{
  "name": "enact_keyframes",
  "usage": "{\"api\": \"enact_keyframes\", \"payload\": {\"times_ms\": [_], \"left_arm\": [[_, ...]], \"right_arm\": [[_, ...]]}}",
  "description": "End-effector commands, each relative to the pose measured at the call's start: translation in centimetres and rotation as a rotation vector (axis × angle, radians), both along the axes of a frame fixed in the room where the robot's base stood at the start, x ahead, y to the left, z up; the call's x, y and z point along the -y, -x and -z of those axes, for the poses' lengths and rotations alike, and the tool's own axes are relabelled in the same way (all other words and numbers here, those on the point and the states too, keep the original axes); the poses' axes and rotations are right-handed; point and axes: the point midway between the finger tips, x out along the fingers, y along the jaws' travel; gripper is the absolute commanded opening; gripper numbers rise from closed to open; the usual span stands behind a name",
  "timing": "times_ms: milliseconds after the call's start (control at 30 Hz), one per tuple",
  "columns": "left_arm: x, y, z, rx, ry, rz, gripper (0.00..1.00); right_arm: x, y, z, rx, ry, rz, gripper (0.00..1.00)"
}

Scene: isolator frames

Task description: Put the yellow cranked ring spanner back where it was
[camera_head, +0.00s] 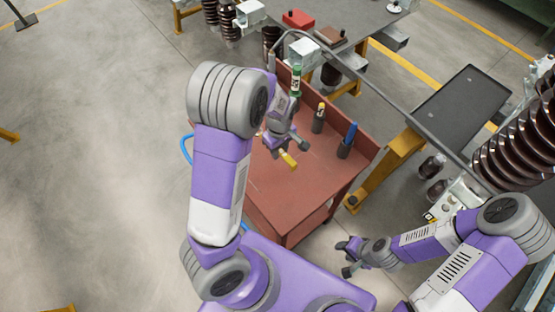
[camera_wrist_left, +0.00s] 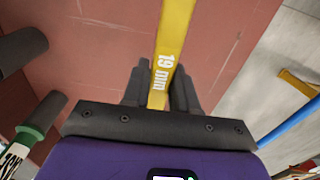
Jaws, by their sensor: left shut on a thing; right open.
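The yellow cranked ring spanner (camera_head: 289,160) is in my left gripper (camera_head: 288,146), above the red-brown cart top. In the left wrist view the yellow shank (camera_wrist_left: 172,40), marked 19 mm, runs between the two dark fingers (camera_wrist_left: 158,88), which are shut on it. In the head view the gripper hides much of the spanner, and its far end lies outside the wrist view. I cannot tell whether it touches the cart top. My right gripper (camera_head: 352,258) is open and empty, beyond the cart's lower right side.
A green-topped item (camera_head: 296,80) stands near the far corner. The cart's front left is clear. A dark table (camera_head: 460,105) stands to the right.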

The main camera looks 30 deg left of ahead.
Motion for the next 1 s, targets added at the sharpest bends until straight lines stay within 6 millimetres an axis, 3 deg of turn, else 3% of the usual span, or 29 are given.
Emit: {"api": "enact_keyframes", "payload": {"times_ms": [33, 267, 500, 867, 900, 1000], "left_arm": [[-0.1, 0.0, 1.2, -0.002, -0.001, 0.000, 0.00], [0.0, 0.0, 2.9, 0.000, 0.000, 0.002, 0.00], [0.0, 0.0, 6.0, 0.000, 0.000, 0.003, 0.00], [0.0, 0.0, 6.3, 0.001, 0.000, 0.003, 0.00], [0.0, 0.0, 6.3, 0.001, 0.000, 0.003, 0.31], [0.0, 0.0, 6.3, 0.001, 0.000, 0.003, 0.46]], "right_arm": [[0.0, 0.0, 0.5, 0.000, 0.000, 0.000, 0.43], [0.0, 0.0, 1.0, 0.000, 0.000, 0.000, 0.43], [0.0, 0.0, 2.0, 0.000, 0.000, 0.000, 0.43], [0.0, 0.0, 2.1, 0.000, 0.000, 0.000, 0.43], [0.0, 0.0, 2.1, 0.000, 0.000, 0.000, 0.43], [0.0, 0.0, 2.1, 0.000, 0.000, 0.000, 0.43]]}}
